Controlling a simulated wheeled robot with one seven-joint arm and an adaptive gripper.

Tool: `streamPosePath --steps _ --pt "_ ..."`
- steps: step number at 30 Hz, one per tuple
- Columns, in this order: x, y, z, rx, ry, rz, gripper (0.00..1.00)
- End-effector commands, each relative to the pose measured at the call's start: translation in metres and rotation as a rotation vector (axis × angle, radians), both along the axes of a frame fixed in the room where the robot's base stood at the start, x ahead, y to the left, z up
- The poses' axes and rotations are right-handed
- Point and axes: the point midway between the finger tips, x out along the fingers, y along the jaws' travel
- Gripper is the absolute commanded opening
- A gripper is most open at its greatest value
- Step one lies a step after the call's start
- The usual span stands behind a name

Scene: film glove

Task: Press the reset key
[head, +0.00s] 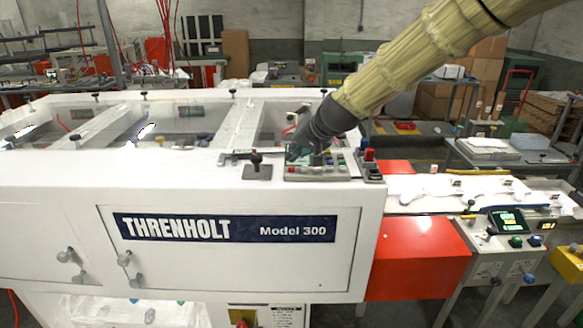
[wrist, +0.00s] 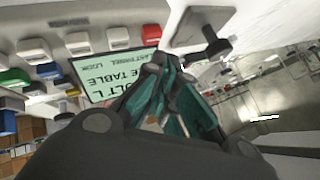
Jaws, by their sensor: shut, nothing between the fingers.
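The key panel (head: 318,177) sits on top of the white Threnholt machine (head: 75,195), near its right end. I cannot read any key label, so I cannot tell which is the reset key. A lit screen (wrist: 97,79) with text lies beside the row. My gripper (wrist: 164,62), with teal fingers, is shut and empty. It points down over the panel and covers part of the screen. Contact cannot be told.
A black lever knob (wrist: 214,45) on a grey plate stands close to my gripper. A red-topped switch box (head: 371,170) is right of the panel. Farther right are a red housing (head: 415,255) and another control screen (head: 507,221).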

Motion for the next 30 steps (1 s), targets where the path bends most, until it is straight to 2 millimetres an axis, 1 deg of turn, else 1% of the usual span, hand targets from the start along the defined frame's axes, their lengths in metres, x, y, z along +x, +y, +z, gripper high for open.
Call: streamPosePath --steps 18,30 --pt "0.0000 0.0000 -0.0008 0.000 0.000 0.000 0.00" --pt "-0.0003 0.0000 -0.0091 0.000 0.001 0.001 0.00"
